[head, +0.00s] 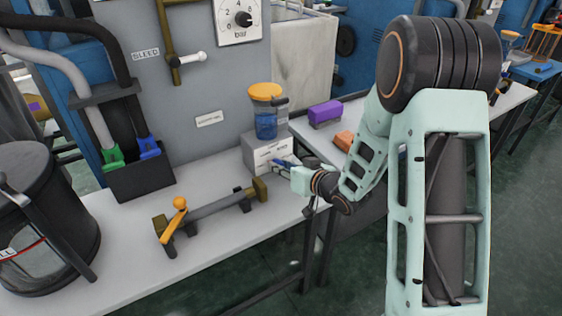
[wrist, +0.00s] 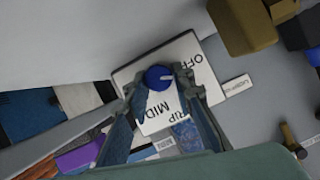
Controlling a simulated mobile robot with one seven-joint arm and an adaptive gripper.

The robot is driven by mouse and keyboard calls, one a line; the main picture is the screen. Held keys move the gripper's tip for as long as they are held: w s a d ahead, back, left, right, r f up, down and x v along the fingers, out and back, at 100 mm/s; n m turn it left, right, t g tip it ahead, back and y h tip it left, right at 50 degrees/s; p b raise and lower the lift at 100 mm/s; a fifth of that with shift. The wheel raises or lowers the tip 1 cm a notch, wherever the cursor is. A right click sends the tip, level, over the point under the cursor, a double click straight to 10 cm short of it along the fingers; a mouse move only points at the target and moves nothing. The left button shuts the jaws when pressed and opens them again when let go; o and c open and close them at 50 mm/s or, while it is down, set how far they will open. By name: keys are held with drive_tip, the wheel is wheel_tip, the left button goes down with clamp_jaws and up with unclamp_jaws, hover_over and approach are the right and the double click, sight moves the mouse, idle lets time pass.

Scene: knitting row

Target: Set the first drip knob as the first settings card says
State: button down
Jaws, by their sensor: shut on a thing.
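The drip knob (wrist: 158,76) is a round blue knob with a white pointer mark, in the wrist view. The mark points to the right of that picture, roughly towards the word OFF. The knob sits on a white plate (wrist: 143,72) lettered OFF, MID and DRIP; my fingers hide part of it. My gripper (wrist: 160,86) is shut on the knob, one finger on each side. In the head view, my gripper (head: 286,163) is at the front of the white box (head: 258,142) below a blue-filled reservoir (head: 266,125) with an orange cap. I cannot tell which label is the settings card.
A small white label (head: 209,119) is on the grey wall, too small to read. A purple block (head: 325,112) and an orange block (head: 343,140) are to the right. A bar with an orange-knobbed lever (head: 178,217) lies on the bench. The bench front (head: 235,240) is clear.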

drive_tip(key=m+p, duration=0.1)
drive_tip(key=m+y+p, duration=0.1)
drive_tip(key=p, duration=0.1)
drive_tip(key=shift+w+d+r+m+g+y, duration=0.1)
drive_tip(key=shift+d+r+m+g+y, duration=0.1)
drive_tip(key=shift+m+g+y, duration=0.15)
drive_tip(key=shift+f+m+g+y+p, duration=0.25)
drive_tip(key=shift+m+y+p, duration=0.6)
drive_tip(key=shift+m+p, duration=0.5)
drive_tip(key=c, duration=1.7)
unclamp_jaws()
drive_tip(key=shift+o, duration=0.2)
drive_tip(key=v, duration=1.2)
